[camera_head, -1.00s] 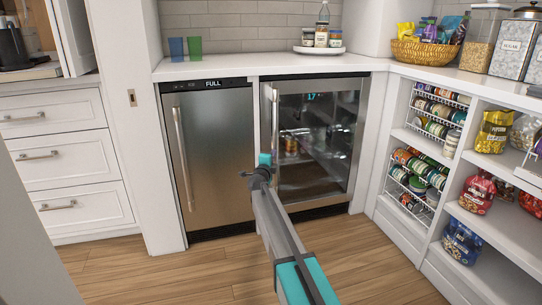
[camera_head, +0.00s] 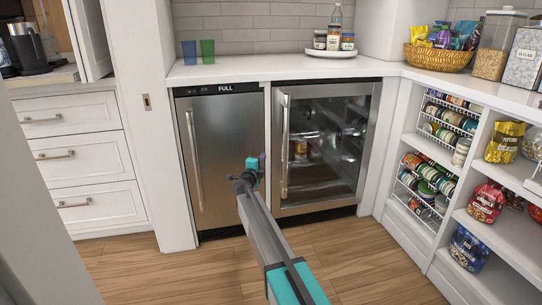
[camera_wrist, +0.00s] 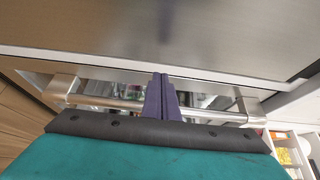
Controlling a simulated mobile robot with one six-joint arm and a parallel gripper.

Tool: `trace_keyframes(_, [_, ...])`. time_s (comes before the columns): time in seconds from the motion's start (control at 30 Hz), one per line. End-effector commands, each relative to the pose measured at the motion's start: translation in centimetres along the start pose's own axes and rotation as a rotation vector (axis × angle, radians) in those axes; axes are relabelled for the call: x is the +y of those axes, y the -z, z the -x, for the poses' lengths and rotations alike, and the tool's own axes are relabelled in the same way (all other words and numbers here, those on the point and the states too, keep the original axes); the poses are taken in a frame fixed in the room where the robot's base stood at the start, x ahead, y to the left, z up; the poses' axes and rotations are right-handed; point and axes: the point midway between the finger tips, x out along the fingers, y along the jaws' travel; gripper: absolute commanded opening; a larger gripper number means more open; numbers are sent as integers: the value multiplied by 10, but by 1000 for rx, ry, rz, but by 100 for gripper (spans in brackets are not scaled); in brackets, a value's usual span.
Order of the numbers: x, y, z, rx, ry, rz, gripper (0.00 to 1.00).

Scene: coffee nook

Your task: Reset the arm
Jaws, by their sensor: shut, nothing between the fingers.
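My arm reaches forward and up from the bottom of the head view. My gripper (camera_head: 259,162) is at its far end, in front of the gap between the two undercounter appliances. In the wrist view my gripper's dark purple fingers (camera_wrist: 163,97) are together, with nothing between them. A metal bar handle (camera_wrist: 118,102) runs across behind the fingers in that view. Whether the fingers touch it cannot be told.
The steel appliance (camera_head: 226,150) and the glass-door fridge (camera_head: 325,150) look closed. Above is a white counter (camera_head: 245,70) with two cups and a plate of jars. Open shelves (camera_head: 497,235) with cans and bags stand right, drawers (camera_head: 85,160) left. Wood floor (camera_head: 350,260) is clear.

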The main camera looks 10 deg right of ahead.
Motion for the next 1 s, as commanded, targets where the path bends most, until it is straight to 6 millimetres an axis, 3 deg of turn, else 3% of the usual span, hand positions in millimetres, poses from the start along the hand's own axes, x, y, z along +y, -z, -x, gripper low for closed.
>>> trace_keyframes(0.67, [-3, 0, 5, 9, -2, 0, 0])
trace_keyframes(0.87, [-10, 8, 2, 17, -11, 7, 0])
trace_keyframes(1.0, [-4, 18, 0, 26, -30, 20, 0])
